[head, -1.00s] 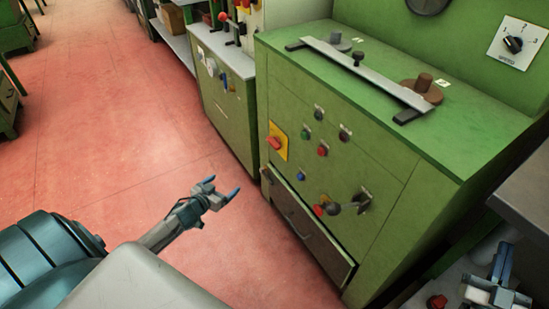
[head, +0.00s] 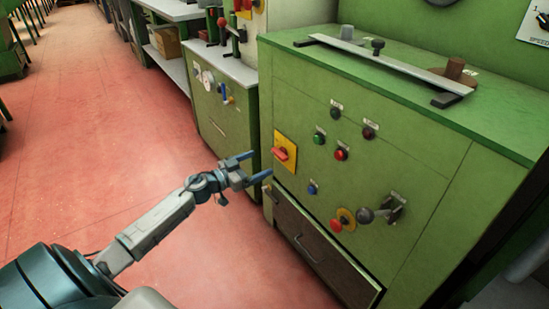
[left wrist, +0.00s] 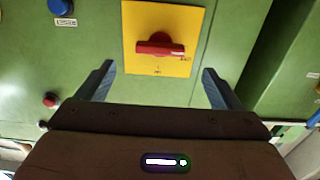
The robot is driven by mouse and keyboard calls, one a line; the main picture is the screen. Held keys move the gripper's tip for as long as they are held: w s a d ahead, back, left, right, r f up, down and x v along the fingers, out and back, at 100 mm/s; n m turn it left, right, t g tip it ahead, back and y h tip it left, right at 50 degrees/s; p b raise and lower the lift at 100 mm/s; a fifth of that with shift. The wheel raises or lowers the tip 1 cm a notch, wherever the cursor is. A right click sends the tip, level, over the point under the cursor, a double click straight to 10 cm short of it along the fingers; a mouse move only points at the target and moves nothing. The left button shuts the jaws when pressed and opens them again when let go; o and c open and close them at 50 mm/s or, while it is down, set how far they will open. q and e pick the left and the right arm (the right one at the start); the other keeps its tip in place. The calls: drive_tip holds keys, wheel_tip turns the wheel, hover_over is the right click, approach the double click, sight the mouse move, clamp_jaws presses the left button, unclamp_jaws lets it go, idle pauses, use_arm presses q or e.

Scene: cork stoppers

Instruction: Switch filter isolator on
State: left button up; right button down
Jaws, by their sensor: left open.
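A red rotary handle (head: 280,153) on a yellow plate (head: 286,142) sits at the left of the green cabinet front. In the left wrist view the red handle (left wrist: 160,48) lies crosswise on its yellow plate (left wrist: 158,66). Small lettering beside and below it is too small to read surely. My left gripper (head: 258,167) is open and empty, just left of the plate and apart from it. In the wrist view its fingers (left wrist: 158,84) stand on either side of the plate's lower part. My right gripper is out of view.
The green cabinet (head: 400,145) also carries a green button (head: 319,138), a red button (head: 341,154), a blue button (head: 312,188), a red emergency knob (head: 337,225) and a grey ball-ended lever (head: 367,215). A drawer (head: 312,245) lies below. Red floor is clear at left.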

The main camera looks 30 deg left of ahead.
sight(276, 155)
use_arm(q)
drive_tip(key=b+x, duration=0.1)
drive_tip(key=x, duration=0.6)
drive_tip(key=shift+w, duration=0.15)
drive_tip(key=c, duration=1)
